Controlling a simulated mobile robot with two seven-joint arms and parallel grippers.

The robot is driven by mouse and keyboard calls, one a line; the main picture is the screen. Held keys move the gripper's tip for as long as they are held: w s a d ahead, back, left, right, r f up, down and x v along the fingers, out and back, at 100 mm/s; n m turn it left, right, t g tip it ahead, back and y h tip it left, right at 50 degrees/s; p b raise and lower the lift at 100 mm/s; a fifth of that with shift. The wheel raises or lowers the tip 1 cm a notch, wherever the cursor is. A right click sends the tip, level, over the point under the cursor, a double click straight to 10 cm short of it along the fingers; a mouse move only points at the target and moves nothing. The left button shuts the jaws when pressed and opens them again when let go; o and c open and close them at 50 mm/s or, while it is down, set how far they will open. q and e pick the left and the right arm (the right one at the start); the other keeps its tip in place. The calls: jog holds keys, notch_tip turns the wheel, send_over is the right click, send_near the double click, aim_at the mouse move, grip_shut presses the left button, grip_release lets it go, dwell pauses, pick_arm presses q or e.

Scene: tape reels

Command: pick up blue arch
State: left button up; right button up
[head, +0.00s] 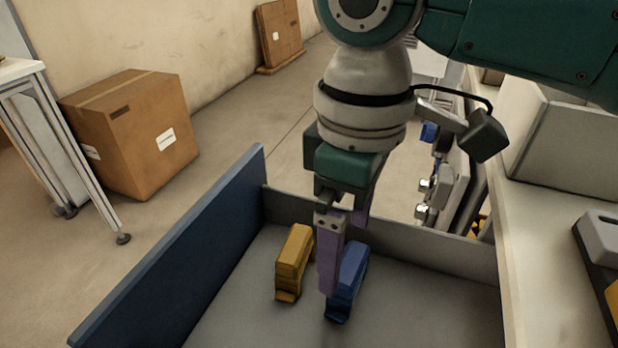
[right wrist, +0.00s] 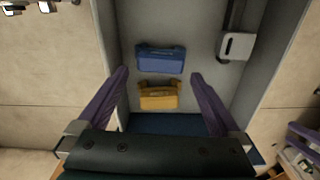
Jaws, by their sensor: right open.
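The blue arch (head: 350,272) stands on the floor of a grey bin in the head view, partly hidden behind a purple finger of my right gripper (head: 338,262). In the right wrist view the blue arch (right wrist: 161,60) lies beyond the yellow arch, in line with the gap between the fingertips. My right gripper (right wrist: 159,73) is open and empty, pointing down over the bin. Its far finger is mostly hidden in the head view. I cannot tell its exact height above the arch. My left gripper is not in view.
A yellow arch (head: 293,262) stands close to the left of the blue one; it also shows in the right wrist view (right wrist: 158,96). The bin has a tall blue wall (head: 185,255) on the left and grey walls at the back and right. A counter (head: 535,250) runs along the right.

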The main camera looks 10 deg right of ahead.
aim_at(352, 261)
jog(key=f, duration=0.1)
jog(key=f+b, duration=0.1)
jog(key=f, duration=0.3)
jog(key=shift+s+d+f, duration=0.2)
jog(key=shift+s+d, duration=0.1)
jog(key=shift+r, duration=0.1)
jog(key=c, duration=1.2)
